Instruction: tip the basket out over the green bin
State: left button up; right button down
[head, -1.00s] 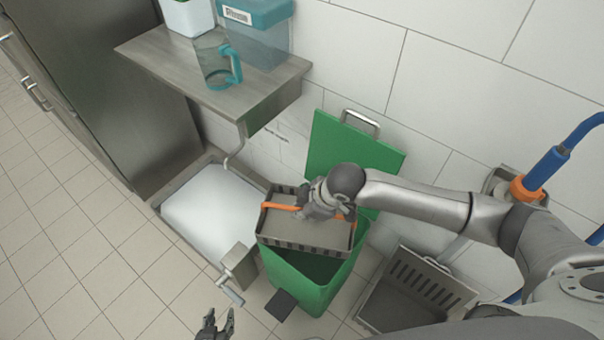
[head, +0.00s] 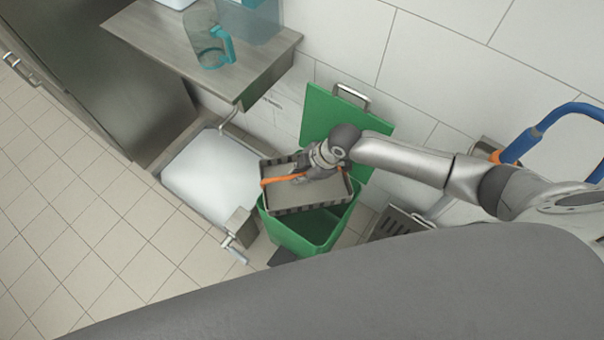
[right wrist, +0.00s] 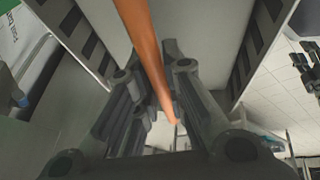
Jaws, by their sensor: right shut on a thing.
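The basket (head: 310,196) is a grey-brown tray with slotted dark walls and an orange handle (head: 284,179). It is held over the open green bin (head: 290,231) and looks roughly level in the head view, with its inside bare where I can see it. My right gripper (head: 314,170) is shut on the orange handle. In the right wrist view the handle (right wrist: 150,45) runs between the fingers, with the basket wall behind. The bin's green lid (head: 345,128) stands open toward the wall. My left gripper is not in view.
A metal shelf (head: 190,60) with a clear teal-handled jug (head: 210,45) is at upper left. A basin with a white surface (head: 212,175) lies left of the bin. A slotted grey container (head: 400,222) is right of it, partly hidden. Tiled floor at left is clear.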

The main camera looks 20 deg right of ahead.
jog(key=shift+s+t+p, duration=0.1)
jog(key=shift+t+p, duration=0.3)
jog(key=shift+t, duration=0.1)
jog(key=shift+r+n+t, duration=0.1)
jog(key=shift+n+t, duration=0.2)
jog(key=shift+t, duration=0.5)
jog(key=shift+f+t, duration=0.2)
jog(key=shift+t, duration=0.5)
jog(key=shift+r+n+t+b, duration=0.15)
jog(key=shift+n+t+b, duration=0.15)
jog(key=shift+t+b, duration=0.15)
